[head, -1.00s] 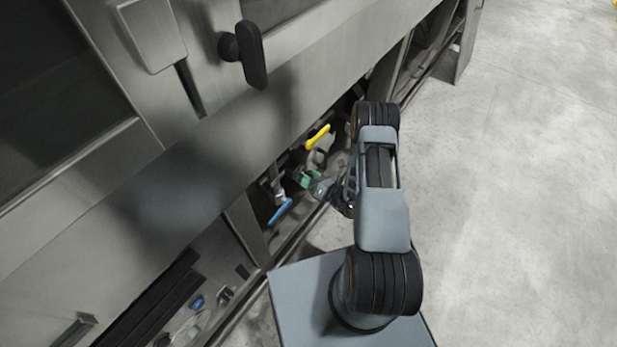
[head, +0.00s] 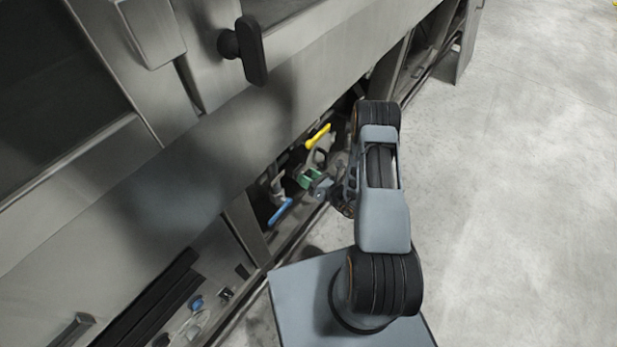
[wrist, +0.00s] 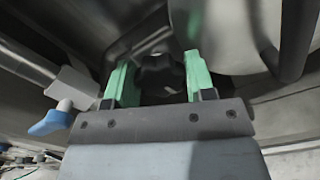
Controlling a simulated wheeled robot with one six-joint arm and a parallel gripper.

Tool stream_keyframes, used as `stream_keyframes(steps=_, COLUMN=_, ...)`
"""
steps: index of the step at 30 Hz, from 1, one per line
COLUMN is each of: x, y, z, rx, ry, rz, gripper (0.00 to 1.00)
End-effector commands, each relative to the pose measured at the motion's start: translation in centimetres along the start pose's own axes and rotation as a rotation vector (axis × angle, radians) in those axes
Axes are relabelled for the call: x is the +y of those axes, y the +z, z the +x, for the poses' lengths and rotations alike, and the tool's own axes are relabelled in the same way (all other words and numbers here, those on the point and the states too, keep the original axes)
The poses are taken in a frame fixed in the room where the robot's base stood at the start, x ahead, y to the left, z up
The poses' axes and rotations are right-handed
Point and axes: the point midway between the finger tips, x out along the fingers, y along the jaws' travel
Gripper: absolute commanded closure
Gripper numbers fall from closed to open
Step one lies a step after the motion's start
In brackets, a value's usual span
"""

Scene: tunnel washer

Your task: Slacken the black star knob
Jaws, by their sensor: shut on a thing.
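The black star knob (wrist: 160,74) shows in the wrist view between the two green fingers of my gripper (wrist: 158,80). The gripper is shut on the knob, with one finger on each side. The knob's lower part is hidden behind the gripper body. In the head view my gripper (head: 310,180) reaches into the low opening under the machine's steel panel. The knob cannot be made out there.
A yellow handle (head: 318,136) is just above my gripper. A blue handle (head: 280,211) is below it and also shows at the left of the wrist view (wrist: 50,122). A dark pipe (wrist: 296,40) stands at the right. Open concrete floor (head: 510,200) lies to the right.

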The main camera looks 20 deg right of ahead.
Motion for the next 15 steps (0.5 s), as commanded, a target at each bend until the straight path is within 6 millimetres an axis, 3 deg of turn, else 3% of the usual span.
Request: stream_keyframes(steps=15, x=-0.05, y=-0.14, z=-0.01, rx=0.000, ry=-0.004, rz=-0.490, gripper=0.74)
